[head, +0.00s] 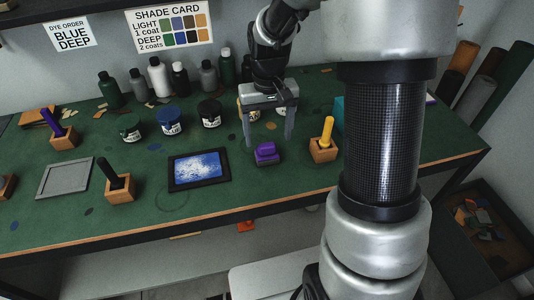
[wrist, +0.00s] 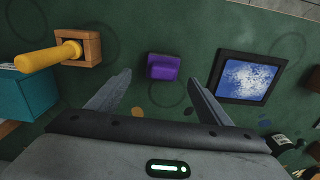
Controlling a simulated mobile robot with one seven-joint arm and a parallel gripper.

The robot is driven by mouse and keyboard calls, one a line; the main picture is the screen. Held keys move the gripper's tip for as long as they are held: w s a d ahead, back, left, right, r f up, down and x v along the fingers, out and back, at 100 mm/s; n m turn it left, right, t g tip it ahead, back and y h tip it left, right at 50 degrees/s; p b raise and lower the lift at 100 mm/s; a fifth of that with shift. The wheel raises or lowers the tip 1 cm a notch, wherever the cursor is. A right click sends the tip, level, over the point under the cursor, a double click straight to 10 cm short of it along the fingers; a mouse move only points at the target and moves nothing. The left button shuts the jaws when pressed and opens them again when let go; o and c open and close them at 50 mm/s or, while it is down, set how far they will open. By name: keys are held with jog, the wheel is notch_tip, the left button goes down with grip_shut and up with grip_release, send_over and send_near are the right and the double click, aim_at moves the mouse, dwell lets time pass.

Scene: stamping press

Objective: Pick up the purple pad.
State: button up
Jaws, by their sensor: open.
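The purple pad (head: 266,152) is a small purple block with a raised top, lying on the green table between the dark-framed blue tray and the wooden block with a yellow handle. In the wrist view the purple pad (wrist: 163,67) shows beyond the fingertips, roughly midway between them. My gripper (head: 269,142) is open and empty, with its fingers pointing down above the table close behind the pad. Its two fingers also show in the wrist view (wrist: 162,78), spread apart and not touching the pad.
The blue tray (head: 199,182) lies left of the pad, and a wooden block (head: 322,154) with a yellow handle stands to its right. Jars and several bottles (head: 159,77) stand behind. The table (head: 250,190) in front of the pad is clear.

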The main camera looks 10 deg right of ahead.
aim_at(266, 142)
jog(key=f, duration=0.4)
jog(key=shift+w+a+f, duration=0.15)
jog(key=shift+a+f, duration=0.05)
jog(key=shift+a, duration=0.05)
jog(key=shift+c, duration=0.5)
jog(key=c, duration=1)
jog(key=shift+c, duration=0.2)
jog(key=shift+r, duration=0.15)
notch_tip(266, 142, up, 10)
jog(key=shift+f+p, duration=0.1)
jog(key=shift+p, duration=0.25)
